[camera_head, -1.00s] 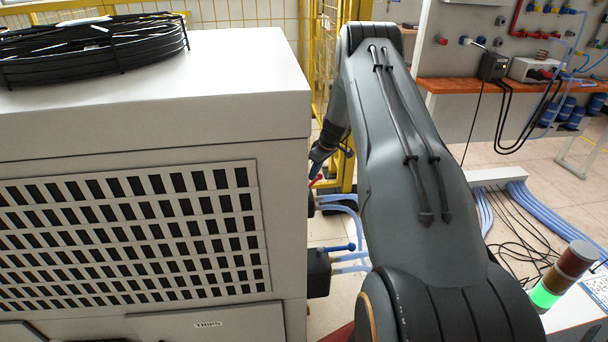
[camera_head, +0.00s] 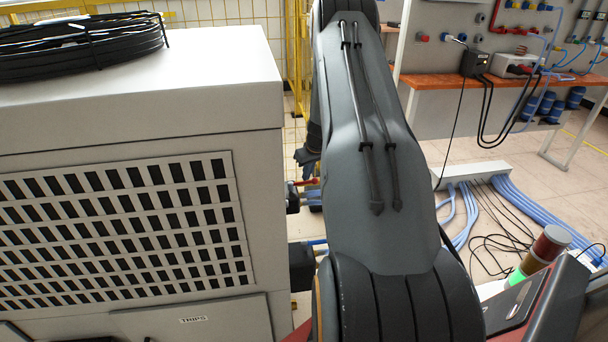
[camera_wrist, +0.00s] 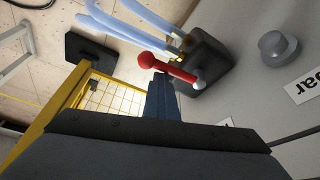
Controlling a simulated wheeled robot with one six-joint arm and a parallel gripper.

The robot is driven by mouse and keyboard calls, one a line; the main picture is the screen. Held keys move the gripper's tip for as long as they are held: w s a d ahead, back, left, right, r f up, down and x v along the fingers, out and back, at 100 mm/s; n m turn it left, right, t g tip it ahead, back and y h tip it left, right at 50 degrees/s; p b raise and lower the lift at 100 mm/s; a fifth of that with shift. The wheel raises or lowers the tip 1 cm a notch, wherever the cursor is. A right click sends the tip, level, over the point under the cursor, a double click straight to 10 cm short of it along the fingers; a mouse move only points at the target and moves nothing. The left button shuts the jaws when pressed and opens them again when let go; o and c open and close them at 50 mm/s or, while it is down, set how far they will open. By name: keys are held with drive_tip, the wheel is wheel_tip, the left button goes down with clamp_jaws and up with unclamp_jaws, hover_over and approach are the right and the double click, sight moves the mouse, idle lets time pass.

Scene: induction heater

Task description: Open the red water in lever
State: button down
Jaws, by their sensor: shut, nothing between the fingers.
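The red water in lever (camera_wrist: 168,68) shows in the wrist view, a red bar with a round knob end, mounted on a black block (camera_wrist: 207,65) on the cabinet side. In the head view the lever (camera_head: 305,182) is a small red bar lying nearly level beside the cabinet. My gripper (camera_wrist: 161,85) is shut and empty, with its tips right at the lever, near the knob end. I cannot tell whether they touch it. In the head view my gripper (camera_head: 307,158) is just above the lever, partly hidden by my arm.
The grey cabinet (camera_head: 140,110) fills the left, with a black cable coil (camera_head: 80,48) on top. Pale blue hoses (camera_wrist: 140,20) leave the black block. A yellow fence (camera_wrist: 100,95) stands beyond. A signal tower (camera_head: 540,255) stands at the lower right.

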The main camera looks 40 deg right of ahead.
drive_tip(key=shift+s+a, duration=0.15)
drive_tip(key=shift+s, duration=0.05)
idle(0.6)
drive_tip(key=v, duration=0.7)
drive_tip(key=shift+r+b, duration=0.35)
drive_tip(key=shift+b, duration=0.1)
drive_tip(key=shift+s, duration=0.1)
